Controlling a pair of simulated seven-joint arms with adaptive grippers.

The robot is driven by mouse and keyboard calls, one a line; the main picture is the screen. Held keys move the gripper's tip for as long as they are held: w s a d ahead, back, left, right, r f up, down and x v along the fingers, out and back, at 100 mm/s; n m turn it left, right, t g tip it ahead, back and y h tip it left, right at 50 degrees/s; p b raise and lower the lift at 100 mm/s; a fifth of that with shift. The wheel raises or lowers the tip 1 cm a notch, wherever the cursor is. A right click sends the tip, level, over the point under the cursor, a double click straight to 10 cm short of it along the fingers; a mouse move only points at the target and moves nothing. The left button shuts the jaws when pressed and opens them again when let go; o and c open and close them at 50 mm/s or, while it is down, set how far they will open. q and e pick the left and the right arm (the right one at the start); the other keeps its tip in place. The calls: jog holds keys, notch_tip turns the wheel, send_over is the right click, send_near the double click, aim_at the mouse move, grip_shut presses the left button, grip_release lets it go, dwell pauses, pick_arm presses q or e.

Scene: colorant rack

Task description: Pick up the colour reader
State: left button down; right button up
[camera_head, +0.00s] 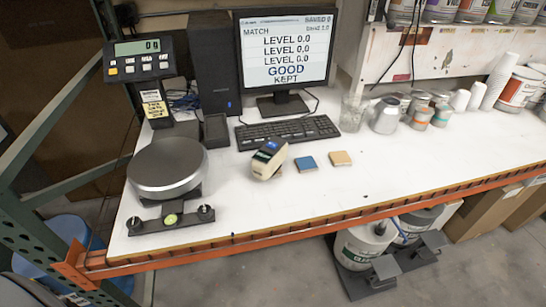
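The colour reader (264,166) is a small cream handheld device with a dark top and a lit blue display. It rests on the white bench top, in front of the keyboard and left of a blue square chip (306,163). A tan square chip (340,158) lies right of the blue one. Neither of my grippers shows in the head view, and nothing is seen touching the reader.
A round scale (168,167) with a display post stands on the left. The keyboard (287,131) and monitor (284,50) are behind the reader. Cans (385,115) and cups stand at the back right. The orange front edge (330,225) bounds the bench; its front right is clear.

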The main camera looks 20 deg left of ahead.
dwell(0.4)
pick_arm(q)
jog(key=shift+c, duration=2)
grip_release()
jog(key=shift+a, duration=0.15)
